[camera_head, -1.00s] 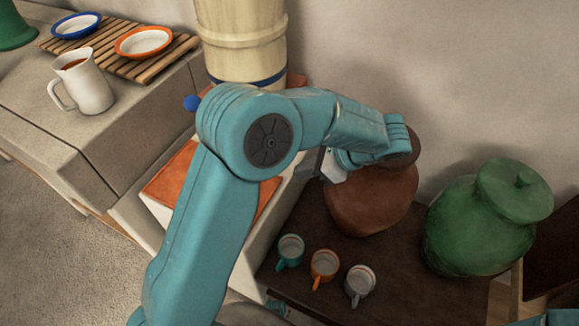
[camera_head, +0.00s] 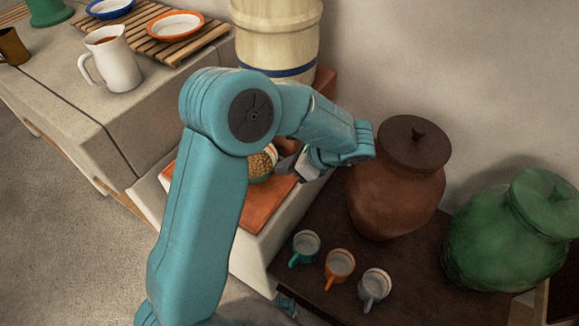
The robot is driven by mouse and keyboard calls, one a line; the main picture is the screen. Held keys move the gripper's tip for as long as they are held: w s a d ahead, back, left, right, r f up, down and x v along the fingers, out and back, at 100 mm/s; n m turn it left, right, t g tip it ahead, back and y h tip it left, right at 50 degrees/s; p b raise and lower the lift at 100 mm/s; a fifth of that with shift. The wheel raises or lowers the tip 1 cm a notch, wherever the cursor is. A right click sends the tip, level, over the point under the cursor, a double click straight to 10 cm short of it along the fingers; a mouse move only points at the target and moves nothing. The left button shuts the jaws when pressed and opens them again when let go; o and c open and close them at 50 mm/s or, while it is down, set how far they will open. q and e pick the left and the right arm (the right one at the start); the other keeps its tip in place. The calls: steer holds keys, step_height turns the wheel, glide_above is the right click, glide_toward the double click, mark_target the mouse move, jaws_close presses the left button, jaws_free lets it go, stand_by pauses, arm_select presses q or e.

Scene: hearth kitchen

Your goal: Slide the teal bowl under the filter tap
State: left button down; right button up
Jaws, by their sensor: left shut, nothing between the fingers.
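A bowl (camera_head: 262,162) with a pale, teal-edged rim and a speckled tan inside shows on the orange tray (camera_head: 266,203); my left arm hides much of it. I take it for the teal bowl. My left gripper (camera_head: 291,163) is shut and empty, just right of the bowl; I cannot tell whether they touch. The cream filter (camera_head: 275,40) with a blue band stands behind my arm. Its tap is hidden. My right gripper is not in view.
A brown lidded jar (camera_head: 395,195) stands close right of my left wrist, with a green jar (camera_head: 510,235) beyond. Three mugs (camera_head: 340,265) stand on the dark table. A white pitcher (camera_head: 115,62) and a slatted rack (camera_head: 150,35) with dishes are on the left counter.

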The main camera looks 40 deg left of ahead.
mark_target(266, 160)
arm_select(q)
steer(key=a, duration=0.1)
steer(key=s+a, duration=0.1)
steer(key=a, duration=0.1)
steer(key=a+p, duration=0.1)
steer(key=a, duration=0.1)
steer(key=shift+s+a, duration=0.1)
steer(key=shift+s, duration=0.2)
